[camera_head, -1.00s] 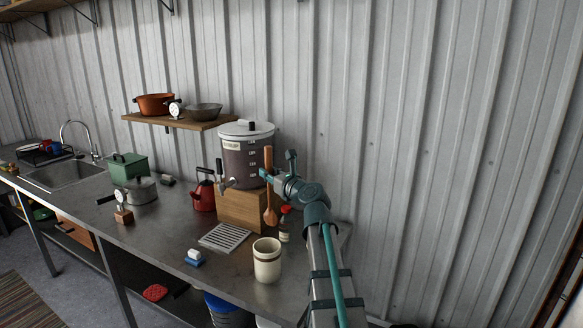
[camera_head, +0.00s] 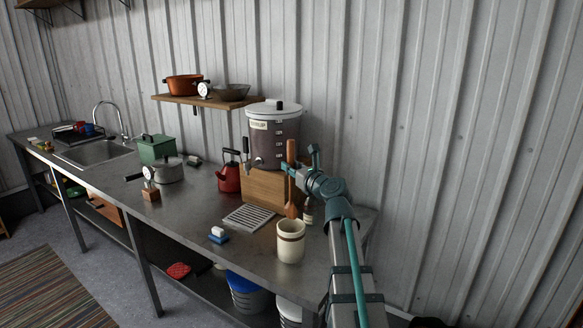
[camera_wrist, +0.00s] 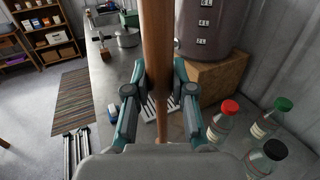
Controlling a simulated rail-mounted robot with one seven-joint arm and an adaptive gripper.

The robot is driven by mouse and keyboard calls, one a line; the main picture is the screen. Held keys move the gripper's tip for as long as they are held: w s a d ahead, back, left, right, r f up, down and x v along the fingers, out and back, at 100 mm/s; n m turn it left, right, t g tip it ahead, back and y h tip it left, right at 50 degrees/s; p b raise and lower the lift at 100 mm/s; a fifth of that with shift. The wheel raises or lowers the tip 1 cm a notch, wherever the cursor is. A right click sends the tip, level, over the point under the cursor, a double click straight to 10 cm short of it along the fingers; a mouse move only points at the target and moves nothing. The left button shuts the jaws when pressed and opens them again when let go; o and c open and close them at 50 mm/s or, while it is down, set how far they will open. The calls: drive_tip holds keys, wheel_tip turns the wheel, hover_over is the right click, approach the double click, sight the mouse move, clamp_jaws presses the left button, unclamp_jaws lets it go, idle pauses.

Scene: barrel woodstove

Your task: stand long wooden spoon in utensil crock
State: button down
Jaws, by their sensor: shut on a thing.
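The long wooden spoon (camera_head: 291,176) is upright in my gripper (camera_head: 289,170), bowl end down, a little above the counter and in front of the wooden box. In the wrist view the spoon's handle (camera_wrist: 158,50) runs between the two fingers of my gripper (camera_wrist: 160,92), which are shut on it. The utensil crock (camera_head: 291,244) is a cream pot with a brown band, standing on the counter near its front edge. It is below the spoon in the head view and apart from it. The crock is not visible in the wrist view.
A large grey pot (camera_head: 273,138) stands on a wooden box (camera_head: 262,186) behind the spoon. Bottles, one with a red cap (camera_wrist: 229,108), stand close to my gripper. A slatted grate (camera_head: 248,217), a blue-and-white brush (camera_head: 217,234) and a red kettle (camera_head: 229,177) are to the left.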

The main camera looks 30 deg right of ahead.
sight(292, 195)
drive_tip(key=shift+f+b, duration=2.5)
drive_tip(key=shift+f, duration=2.45)
drive_tip(key=c, duration=0.9)
unclamp_jaws()
drive_tip(key=shift+s, duration=0.15)
drive_tip(key=s+d, duration=0.1)
drive_tip(key=s, duration=1)
drive_tip(key=shift+s+d, duration=0.2)
drive_tip(key=shift+s, duration=0.15)
drive_tip(key=shift+f, duration=0.1)
